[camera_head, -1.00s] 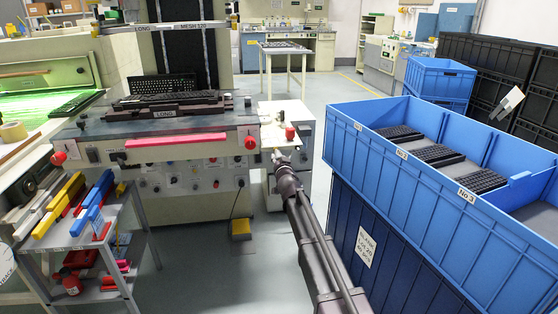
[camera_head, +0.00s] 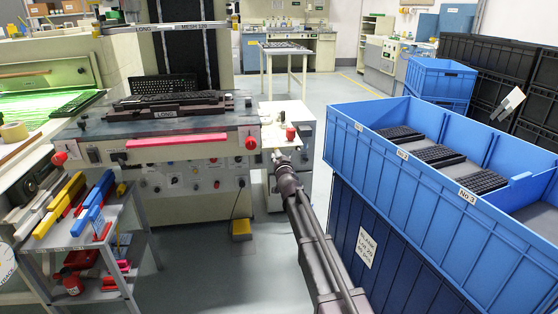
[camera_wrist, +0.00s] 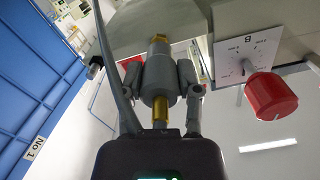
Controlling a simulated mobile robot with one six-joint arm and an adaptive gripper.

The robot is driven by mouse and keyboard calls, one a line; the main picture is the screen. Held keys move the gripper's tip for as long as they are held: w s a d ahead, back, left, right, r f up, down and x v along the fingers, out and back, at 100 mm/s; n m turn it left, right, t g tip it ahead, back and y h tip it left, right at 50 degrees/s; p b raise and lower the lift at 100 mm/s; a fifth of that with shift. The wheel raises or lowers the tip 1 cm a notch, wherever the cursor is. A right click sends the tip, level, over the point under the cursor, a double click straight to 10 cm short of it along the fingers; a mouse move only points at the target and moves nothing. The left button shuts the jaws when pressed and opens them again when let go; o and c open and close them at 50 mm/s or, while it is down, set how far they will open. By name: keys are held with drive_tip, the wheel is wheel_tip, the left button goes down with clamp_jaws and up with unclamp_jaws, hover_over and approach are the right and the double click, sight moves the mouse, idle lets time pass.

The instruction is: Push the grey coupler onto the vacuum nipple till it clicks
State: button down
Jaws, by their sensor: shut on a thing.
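In the wrist view my gripper (camera_wrist: 160,88) is shut on the grey coupler (camera_wrist: 158,72), one finger on each side of its body. A brass fitting (camera_wrist: 161,112) shows at the coupler's lower end. The brass vacuum nipple (camera_wrist: 158,39) stands at the coupler's upper end, in line with it, below the machine's edge. The two look very close or touching; I cannot tell how far the coupler sits on it. In the head view my gripper (camera_head: 281,158) is at the printing machine's right front corner, and the coupler is too small to make out.
A red knob (camera_wrist: 271,96) on a white dial sits right of the gripper in the wrist view. A grey hose-like line (camera_wrist: 107,52) curves past the left finger. A blue crate (camera_head: 400,165) with keyboards stands right of my arm. A tool trolley (camera_head: 128,246) stands left.

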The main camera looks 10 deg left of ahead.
drive_tip(key=shift+x, duration=0.8)
drive_tip(key=shift+c, duration=1.1)
unclamp_jaws()
drive_tip(key=shift+s, duration=0.15)
drive_tip(key=shift+v, duration=2.95)
drive_tip(key=shift+s+d, duration=0.1)
drive_tip(key=v, duration=1.1)
drive_tip(key=shift+s, duration=0.4)
